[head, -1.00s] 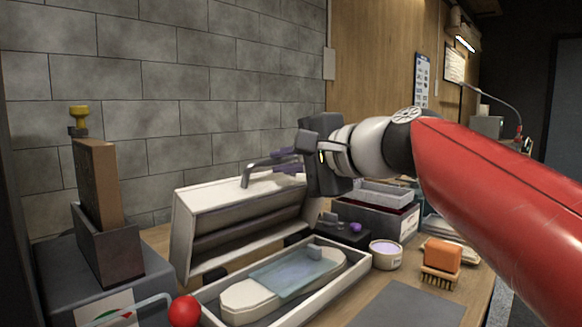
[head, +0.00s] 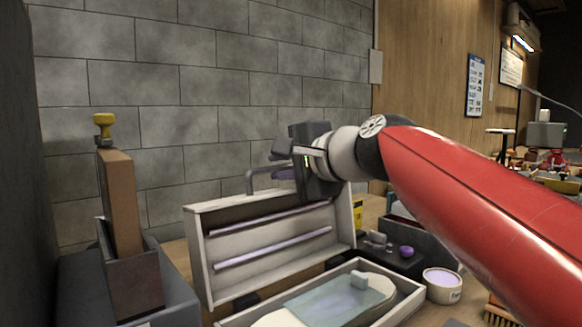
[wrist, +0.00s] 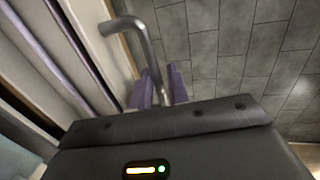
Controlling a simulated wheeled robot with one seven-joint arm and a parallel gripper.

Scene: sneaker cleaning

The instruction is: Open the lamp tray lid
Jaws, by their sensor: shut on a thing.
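The white lamp tray lid (head: 272,242) stands raised and nearly upright behind its tray, with two pale lilac tubes on its inner face. Its grey metal bar handle (head: 251,182) sticks up from the lid's top edge. My gripper (head: 281,164) is at this handle, with its purple fingers closed around the bar. In the wrist view, the fingers (wrist: 159,88) press on the bent handle (wrist: 133,27), beside the lid (wrist: 62,60). The white tray (head: 404,306) lies open below and holds a pale sole under a bluish translucent sheet (head: 322,302). The gripper body hides part of the handle.
A grey box with a brown upright board (head: 122,200) stands at the left. A round tub (head: 442,286) and a dark box with small purple things stand to the right of the tray. The brick wall (head: 230,100) is behind the lid.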

